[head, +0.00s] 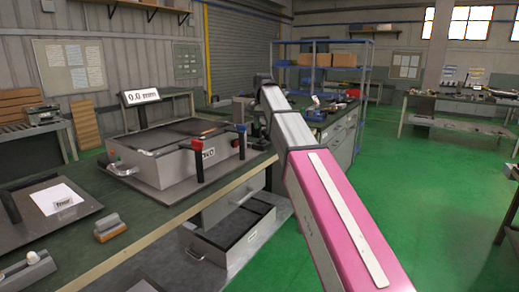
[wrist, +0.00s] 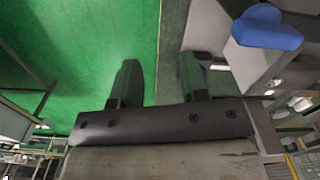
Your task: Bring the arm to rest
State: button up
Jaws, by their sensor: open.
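My arm, with a pink and grey link, reaches forward from the lower right in the head view. Its far end is beside the workbench (head: 150,222), near the front right corner of a grey box-shaped device (head: 165,165). My gripper (wrist: 160,75) shows in the wrist view with two dark fingers apart and nothing between them. Behind the fingers are green floor and a grey edge. A blue knob-like part (wrist: 265,27) is at the upper right of the wrist view, apart from the fingers. In the head view the fingers are hidden behind the arm.
The device has red-capped and blue-capped posts (head: 241,140) at its front. A blue shelf (head: 315,62) stands behind. Green floor (head: 430,200) is clear at right.

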jog(key=s+d+f+n, duration=0.1)
jog(key=s+d+f, duration=0.2)
jog(key=f, duration=0.6)
jog(key=s+d+f, duration=0.2)
jog(key=d+f, duration=0.1)
jog(key=f, duration=0.5)
jog(key=s+d+f+n, duration=0.1)
jog(key=s+d+f, duration=0.2)
jog(key=f, duration=0.6)
jog(key=s+d+f+n, duration=0.1)
jog(key=s+d+f, duration=0.3)
jog(key=s+f, duration=0.4)
jog(key=s+d+f, duration=0.4)
jog(key=s+f, duration=0.5)
jog(key=f, duration=0.3)
jog(key=shift+s+d+f+n, duration=0.2)
jog(key=shift+d+n, duration=0.1)
jog(key=shift+n, duration=0.1)
jog(key=shift+a, duration=0.1)
